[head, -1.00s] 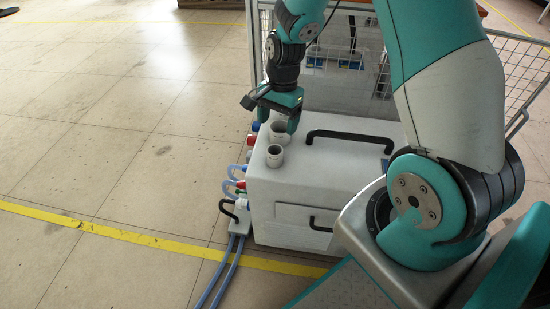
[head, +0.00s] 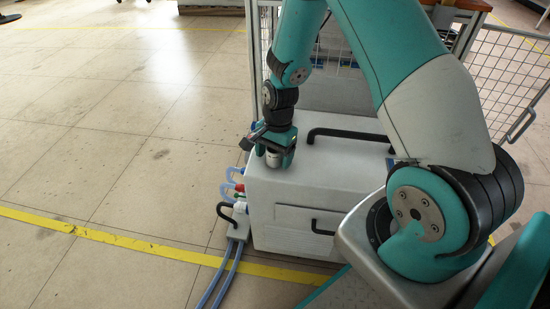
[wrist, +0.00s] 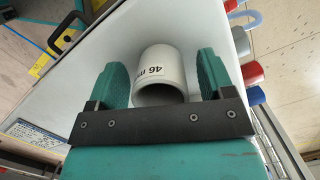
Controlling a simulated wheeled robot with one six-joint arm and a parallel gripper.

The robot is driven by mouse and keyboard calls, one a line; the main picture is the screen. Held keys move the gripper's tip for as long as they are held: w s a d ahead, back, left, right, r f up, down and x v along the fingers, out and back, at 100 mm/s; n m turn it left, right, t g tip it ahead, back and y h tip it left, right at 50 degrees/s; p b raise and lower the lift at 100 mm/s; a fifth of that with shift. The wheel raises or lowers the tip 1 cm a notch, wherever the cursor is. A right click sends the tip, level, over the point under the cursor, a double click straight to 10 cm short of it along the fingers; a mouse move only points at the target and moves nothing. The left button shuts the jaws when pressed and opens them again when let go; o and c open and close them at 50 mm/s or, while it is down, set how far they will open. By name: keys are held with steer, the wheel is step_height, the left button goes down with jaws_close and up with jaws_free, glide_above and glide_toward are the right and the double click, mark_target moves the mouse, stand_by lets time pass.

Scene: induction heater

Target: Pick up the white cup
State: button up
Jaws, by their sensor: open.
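The white cup (head: 273,160), a light round cup, stands on top of the white box-shaped heater (head: 335,165), near its left edge. In the wrist view the cup (wrist: 160,72) shows a dark printed "46 m" label. My gripper (head: 276,152) is lowered around the cup. In the wrist view the teal fingers of my gripper (wrist: 162,82) are open, one on each side of the cup, with gaps showing between them and it. A second cup, seen earlier behind this one, is hidden by my gripper now.
A black handle (head: 345,134) rises from the heater's top to the right of my gripper. Coloured fittings and blue hoses (head: 228,258) are on the heater's left side. A wire mesh fence (head: 510,75) stands behind. The floor at left is clear.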

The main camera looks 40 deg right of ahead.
steer(key=c, duration=1)
steer(key=shift+r, duration=0.15)
step_height(320, 180, up, 26)
steer(key=p, duration=1.3)
